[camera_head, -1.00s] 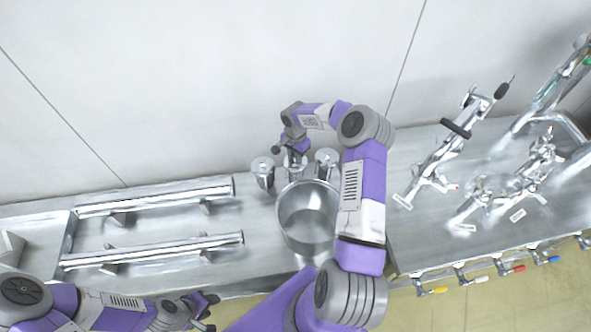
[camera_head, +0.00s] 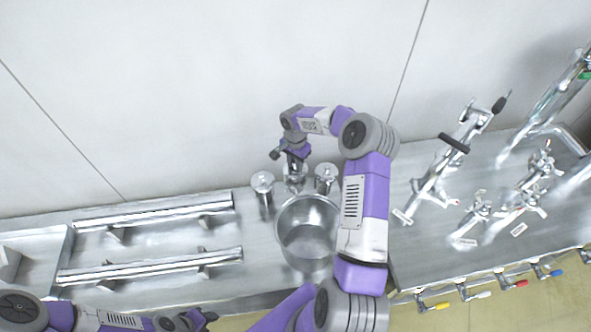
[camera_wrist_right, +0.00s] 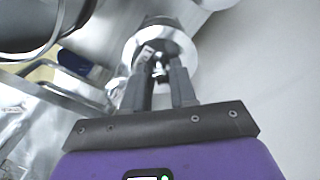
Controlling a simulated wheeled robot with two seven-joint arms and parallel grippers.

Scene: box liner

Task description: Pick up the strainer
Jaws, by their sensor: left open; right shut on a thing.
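My right gripper (camera_head: 294,169) comes down from above onto a small shiny metal piece (camera_head: 295,184) between two metal canisters. In the right wrist view my right gripper (camera_wrist_right: 162,85) is shut on this piece (camera_wrist_right: 155,50), which has a round, rim-like top. It is likely the strainer, but its form is partly hidden by the fingers. Whether it is clear of the counter I cannot tell. My left gripper (camera_head: 203,318) is open and empty at the bottom edge of the head view, far from the piece.
A canister stands close on the left (camera_head: 263,186) and another on the right (camera_head: 326,179). A large metal pot (camera_head: 308,228) stands just in front. Two long metal bars (camera_head: 150,265) lie to the left. Taps and levers (camera_head: 480,205) stand on the right counter.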

